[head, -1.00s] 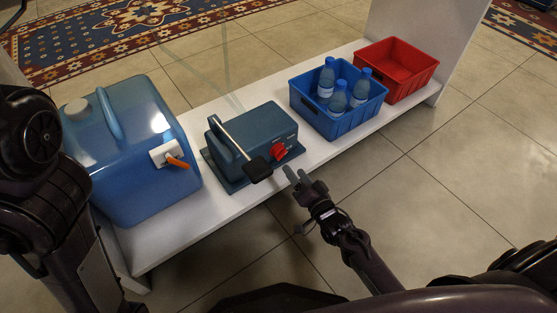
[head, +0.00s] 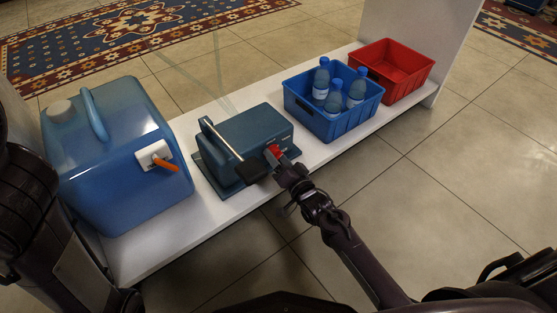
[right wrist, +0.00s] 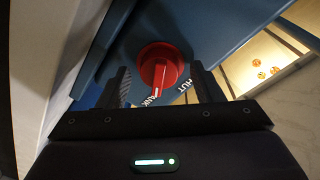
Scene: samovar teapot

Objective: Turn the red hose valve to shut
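The red hose valve (head: 273,152) is a round knob with a raised bar on the front of the blue-grey pump box (head: 262,128). In the right wrist view the valve (right wrist: 162,68) sits between and just beyond my two fingers, its bar marked white and pointing at the lettering "ANK"; "HUT" shows to the right. My right gripper (head: 283,167) is at the valve in the head view; in the right wrist view the gripper (right wrist: 160,88) is open, with gaps between fingers and knob. My left arm is at the left edge; its gripper is not in view.
The pump's lever with a black grip (head: 251,170) is close left of my right gripper. A blue water canister (head: 115,160) with an orange tap stands left on the white shelf (head: 185,222). A blue crate (head: 338,122) with bottles and a red crate (head: 398,80) stand right.

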